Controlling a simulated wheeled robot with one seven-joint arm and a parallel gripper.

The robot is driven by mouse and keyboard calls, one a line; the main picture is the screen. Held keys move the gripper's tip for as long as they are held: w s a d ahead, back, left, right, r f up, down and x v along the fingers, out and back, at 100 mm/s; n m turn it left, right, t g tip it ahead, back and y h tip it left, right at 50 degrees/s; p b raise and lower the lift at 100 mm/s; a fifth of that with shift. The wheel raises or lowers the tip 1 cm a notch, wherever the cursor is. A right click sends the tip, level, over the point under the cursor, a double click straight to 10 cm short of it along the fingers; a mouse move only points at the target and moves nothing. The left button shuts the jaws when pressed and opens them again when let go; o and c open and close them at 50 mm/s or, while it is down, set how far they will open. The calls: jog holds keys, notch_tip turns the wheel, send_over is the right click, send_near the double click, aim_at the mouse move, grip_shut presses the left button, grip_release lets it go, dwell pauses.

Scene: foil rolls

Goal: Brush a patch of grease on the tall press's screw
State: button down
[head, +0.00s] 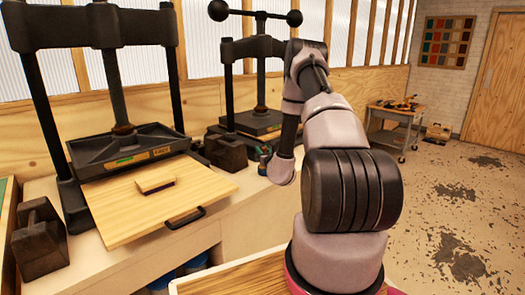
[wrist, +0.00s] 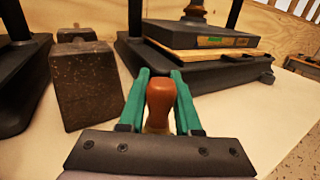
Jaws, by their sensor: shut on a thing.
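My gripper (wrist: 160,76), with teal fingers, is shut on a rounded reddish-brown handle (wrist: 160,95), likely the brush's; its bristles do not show. In the head view my gripper (head: 265,157) is small and partly hidden by my arm, in front of the farther press. That press (head: 262,50) has a ball-ended bar on top and a dark upright screw (head: 261,88). The screw's lower end (wrist: 196,10) shows in the wrist view, above the dark platen. A nearer press (head: 120,92) at left also has a screw (head: 117,90). I cannot see grease on either screw.
A dark weight block (wrist: 88,82) stands left of my gripper; another (head: 38,240) is at far left. A wooden board with a handle (head: 158,205) juts out from the nearer press. A cart (head: 395,122) stands at the back right. The right floor is open.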

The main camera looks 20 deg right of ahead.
jog(key=shift+f, duration=0.4)
dwell(1.0)
notch_tip(320, 180, up, 7)
dwell(0.9)
dwell(0.5)
